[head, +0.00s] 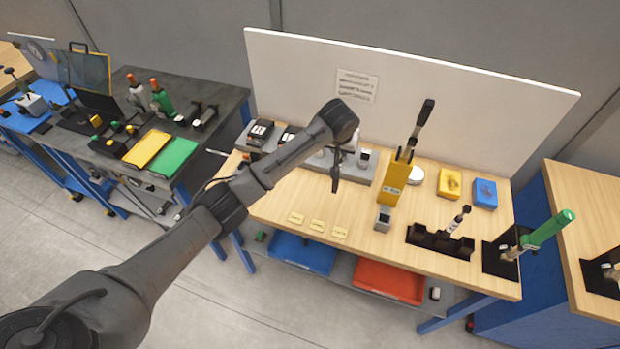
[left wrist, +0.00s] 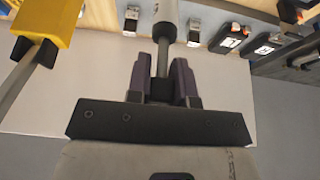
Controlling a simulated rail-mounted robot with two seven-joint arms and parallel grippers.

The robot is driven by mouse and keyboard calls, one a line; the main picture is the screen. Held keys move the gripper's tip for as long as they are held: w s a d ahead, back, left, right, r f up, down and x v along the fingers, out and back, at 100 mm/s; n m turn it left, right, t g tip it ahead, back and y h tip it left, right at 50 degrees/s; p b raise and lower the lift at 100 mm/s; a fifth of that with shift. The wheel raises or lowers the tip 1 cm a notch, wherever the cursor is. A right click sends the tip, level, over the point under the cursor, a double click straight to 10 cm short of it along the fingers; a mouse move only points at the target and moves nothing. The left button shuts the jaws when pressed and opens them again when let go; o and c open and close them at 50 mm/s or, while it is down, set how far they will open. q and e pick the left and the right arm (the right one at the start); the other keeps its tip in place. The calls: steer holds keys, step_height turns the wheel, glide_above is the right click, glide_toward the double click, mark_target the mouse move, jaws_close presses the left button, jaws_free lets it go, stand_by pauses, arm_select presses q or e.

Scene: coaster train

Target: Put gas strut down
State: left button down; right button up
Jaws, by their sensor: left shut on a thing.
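My left gripper (left wrist: 163,75) is shut on the gas strut (left wrist: 165,22) in the left wrist view. Its fingers hold the thin rod, and the grey cylinder runs up out of the picture. In the head view my left gripper (head: 337,168) hangs over the back of the wooden bench (head: 270,208), left of the yellow stand. The strut is mostly hidden there by my wrist. I cannot tell whether its far end touches anything. My right gripper is not in view.
A yellow stand (head: 393,183) with a black lever rises right of my gripper. A grey rail fixture (head: 363,173) lies behind. A black cradle (head: 428,240) and a green cylinder (head: 550,230) stand to the right. The bench front has small yellow cards (head: 318,225).

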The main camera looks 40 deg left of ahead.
arm_select(q)
steer(key=s+a+f+p, duration=0.2)
steer(key=s+a+f, duration=0.3)
steer(key=a+f, duration=0.3)
steer(key=shift+a+f, duration=0.25)
steer(key=shift+f, duration=0.7)
steer(key=shift+s+f, duration=0.1)
steer(key=c, duration=1)
jaws_free()
